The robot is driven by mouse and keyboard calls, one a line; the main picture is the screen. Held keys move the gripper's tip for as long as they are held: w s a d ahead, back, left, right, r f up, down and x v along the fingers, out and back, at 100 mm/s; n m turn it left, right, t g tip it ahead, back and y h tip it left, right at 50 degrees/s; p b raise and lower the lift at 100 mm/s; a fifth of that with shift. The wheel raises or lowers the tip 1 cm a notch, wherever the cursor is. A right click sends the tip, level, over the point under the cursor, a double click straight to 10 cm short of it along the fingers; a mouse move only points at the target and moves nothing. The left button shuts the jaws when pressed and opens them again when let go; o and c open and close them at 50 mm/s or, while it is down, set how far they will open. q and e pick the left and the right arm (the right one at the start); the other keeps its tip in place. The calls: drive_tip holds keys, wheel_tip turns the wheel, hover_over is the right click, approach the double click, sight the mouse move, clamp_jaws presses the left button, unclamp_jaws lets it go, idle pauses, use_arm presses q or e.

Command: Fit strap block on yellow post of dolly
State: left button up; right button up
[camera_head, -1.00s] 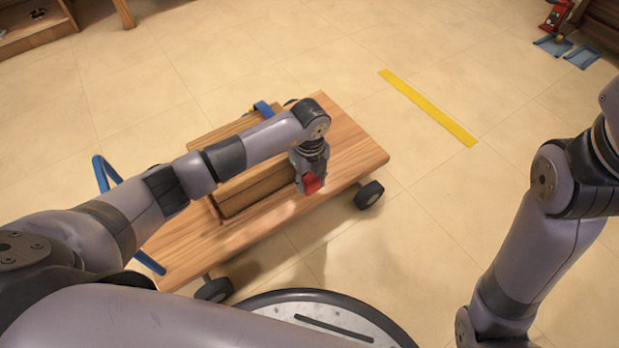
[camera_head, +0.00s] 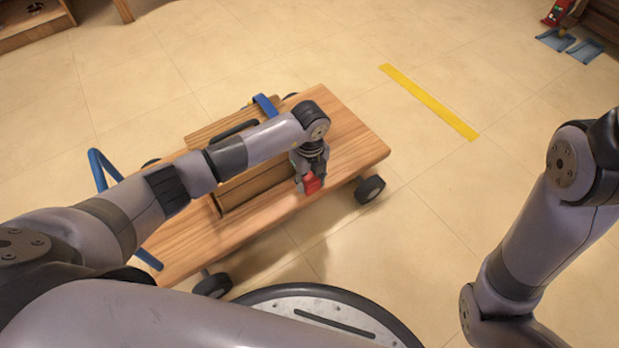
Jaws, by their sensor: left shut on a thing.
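My left gripper (camera_head: 311,180) points down over the near right part of the wooden dolly (camera_head: 215,240). It is shut on a small red block (camera_head: 312,184), just above or at the deck; I cannot tell if they touch. A blue strap (camera_head: 265,105) shows at the far side of a wooden box (camera_head: 270,181) on the dolly. A small yellow spot beside the strap may be the yellow post, but most of it is hidden. My right arm is at the right; its gripper is out of the picture.
The dolly has black wheels (camera_head: 370,189) and a blue handle (camera_head: 104,170) at its left end. A yellow floor stripe (camera_head: 430,102) lies to the right. The tiled floor around it is clear. Blue pieces (camera_head: 585,52) and a red object (camera_head: 558,12) are at the far right.

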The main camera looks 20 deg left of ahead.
use_arm(q)
drive_tip(key=o, duration=1.2)
drive_tip(key=shift+o, duration=0.7)
drive_tip(key=shift+o, duration=1.4)
drive_tip(key=shift+r, duration=0.15)
